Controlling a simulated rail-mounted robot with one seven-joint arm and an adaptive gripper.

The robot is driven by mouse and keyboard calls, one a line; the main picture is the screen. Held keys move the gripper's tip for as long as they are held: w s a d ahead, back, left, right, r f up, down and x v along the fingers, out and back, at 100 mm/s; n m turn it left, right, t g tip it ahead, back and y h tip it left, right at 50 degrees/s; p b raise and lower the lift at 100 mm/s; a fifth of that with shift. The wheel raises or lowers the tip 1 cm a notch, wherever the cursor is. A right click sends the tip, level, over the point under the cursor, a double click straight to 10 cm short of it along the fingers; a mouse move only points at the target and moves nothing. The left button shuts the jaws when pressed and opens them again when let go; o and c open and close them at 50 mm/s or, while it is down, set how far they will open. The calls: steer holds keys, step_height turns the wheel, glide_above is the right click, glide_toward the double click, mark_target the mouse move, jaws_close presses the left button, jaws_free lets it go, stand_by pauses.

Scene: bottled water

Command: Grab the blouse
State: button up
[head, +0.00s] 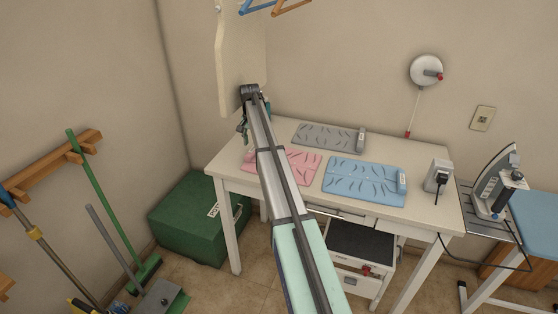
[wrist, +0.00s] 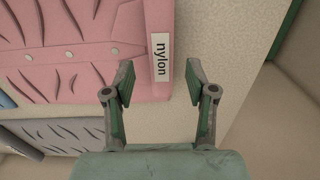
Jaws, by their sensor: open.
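Three folded garments lie on the white table (head: 415,155): a pink one (head: 300,165), a grey one (head: 325,136) and a blue one (head: 362,180). Each has dark crease marks and a tagged end strip; I cannot tell which is the blouse. In the wrist view the pink garment (wrist: 75,50) fills the upper left, its tag (wrist: 162,58) reading "nylon". The grey garment (wrist: 62,138) is at lower left. My gripper (wrist: 159,78) is open and empty, fingers pointing at the pink garment's tagged end. In the head view my gripper (head: 245,128) is at the table's left side; my arm partly hides the pink garment.
A plug-like device (head: 437,177) stands on the table's right side, with an iron (head: 494,182) beyond it. Hangers (head: 290,6) hang above. A green box (head: 195,222) and brooms (head: 100,190) are at left. The table's front right is bare.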

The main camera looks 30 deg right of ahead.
mark_target(253, 148)
steer(key=shift+a+f+p, duration=0.1)
steer(key=shift+f+p, duration=0.5)
steer(key=shift+f, duration=1.4)
jaws_close()
steer(key=shift+r, duration=0.1)
